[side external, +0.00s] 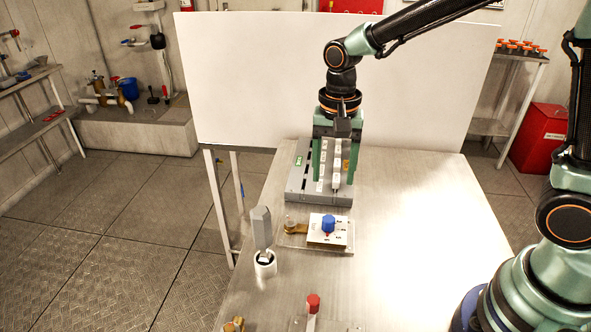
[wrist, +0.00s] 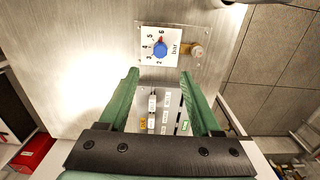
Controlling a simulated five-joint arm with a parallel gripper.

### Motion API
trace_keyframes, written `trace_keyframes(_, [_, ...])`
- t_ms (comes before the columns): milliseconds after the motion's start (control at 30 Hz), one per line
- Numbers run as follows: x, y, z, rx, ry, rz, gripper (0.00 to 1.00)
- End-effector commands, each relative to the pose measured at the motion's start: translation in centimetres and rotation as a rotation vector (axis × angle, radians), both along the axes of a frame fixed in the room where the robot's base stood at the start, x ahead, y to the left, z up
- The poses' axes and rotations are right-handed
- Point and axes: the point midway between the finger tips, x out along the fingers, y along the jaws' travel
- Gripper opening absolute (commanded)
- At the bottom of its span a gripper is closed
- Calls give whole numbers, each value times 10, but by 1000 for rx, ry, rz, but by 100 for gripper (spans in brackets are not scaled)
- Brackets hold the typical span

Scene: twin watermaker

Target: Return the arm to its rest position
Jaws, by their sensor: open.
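My gripper (side external: 335,178) points down over a grey switch panel (side external: 300,190) at the back of the metal table. Its two green fingers are spread apart with nothing held between them. In the wrist view my gripper (wrist: 160,75) frames the panel (wrist: 172,110), with its white switches, one orange switch and a green label, between the fingers. I cannot tell whether the fingertips touch the panel. The arm reaches out from the right side, with its forearm raised. No rest position is marked in view.
A blue knob (side external: 328,222) on a white dial plate stands in front of the panel. A grey handle (side external: 262,228) stands in a white holder (side external: 265,264) at left. A red knob (side external: 313,303) is near the front. The table's right side (side external: 420,230) is clear. A white board (side external: 250,80) stands behind.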

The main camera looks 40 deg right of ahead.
Motion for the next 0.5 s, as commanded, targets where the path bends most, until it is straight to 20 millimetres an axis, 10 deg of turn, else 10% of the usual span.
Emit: trace_keyframes(500, [-11,-17,30,10,-88,127,65])
